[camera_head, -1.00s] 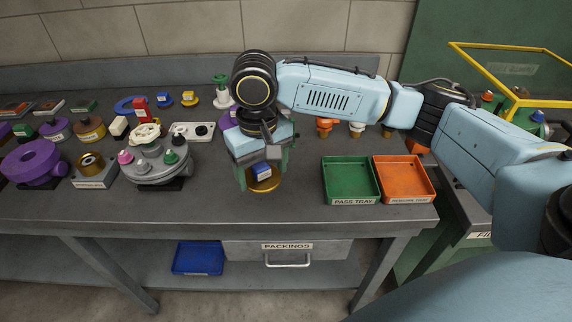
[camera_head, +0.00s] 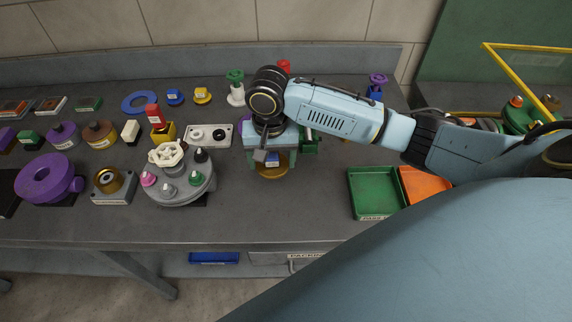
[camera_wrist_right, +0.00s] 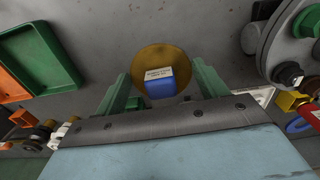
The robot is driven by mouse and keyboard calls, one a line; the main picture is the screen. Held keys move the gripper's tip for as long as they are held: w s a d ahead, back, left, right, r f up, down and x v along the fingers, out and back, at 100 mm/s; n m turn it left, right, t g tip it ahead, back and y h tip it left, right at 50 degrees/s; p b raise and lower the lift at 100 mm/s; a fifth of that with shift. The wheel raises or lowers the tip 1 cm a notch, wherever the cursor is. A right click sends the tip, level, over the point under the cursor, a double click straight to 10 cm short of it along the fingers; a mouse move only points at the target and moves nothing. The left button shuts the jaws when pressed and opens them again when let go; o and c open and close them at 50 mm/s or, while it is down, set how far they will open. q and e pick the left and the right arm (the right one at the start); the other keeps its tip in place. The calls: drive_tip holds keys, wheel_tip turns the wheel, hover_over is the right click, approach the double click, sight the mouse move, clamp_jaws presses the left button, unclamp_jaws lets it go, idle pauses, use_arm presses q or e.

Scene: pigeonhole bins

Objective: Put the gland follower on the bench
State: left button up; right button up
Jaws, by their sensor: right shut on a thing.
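A round brass piece (camera_head: 273,173) with a blue, white-labelled block on it, which I take to be the gland follower, is under my right gripper (camera_head: 270,160). In the right wrist view the brass disc (camera_wrist_right: 158,58) and its blue block (camera_wrist_right: 160,88) sit between the two green fingers of the right gripper (camera_wrist_right: 163,90). The gripper is shut on this piece and points down over the bench (camera_head: 300,215). I cannot tell whether the disc touches the bench top. The gripper hides part of the piece in the head view. My left gripper is not in view.
A grey valve body (camera_head: 180,190) with colored knobs stands to the left of the gripper. A green tray (camera_head: 375,214) and an orange tray (camera_head: 425,186) lie to the right. Several small parts line the back. Bare bench lies in front of the gripper.

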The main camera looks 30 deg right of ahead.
hover_over(275, 191)
wheel_tip(275, 191, down, 6)
drive_tip(key=shift+f, duration=0.25)
drive_tip(key=shift+f+b, duration=0.3)
drive_tip(key=shift+f, duration=0.35)
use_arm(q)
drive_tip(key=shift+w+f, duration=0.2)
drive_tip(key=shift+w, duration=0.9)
use_arm(e)
drive_tip(key=shift+f, duration=1.35)
drive_tip(key=shift+f, duration=0.15)
drive_tip(key=o, duration=1.1)
drive_tip(key=shift+c, duration=0.2)
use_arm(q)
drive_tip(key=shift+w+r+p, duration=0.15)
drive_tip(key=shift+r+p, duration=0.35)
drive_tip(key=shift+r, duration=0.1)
use_arm(e)
wheel_tip(275, 191, up, 12)
drive_tip(key=shift+r, duration=0.2)
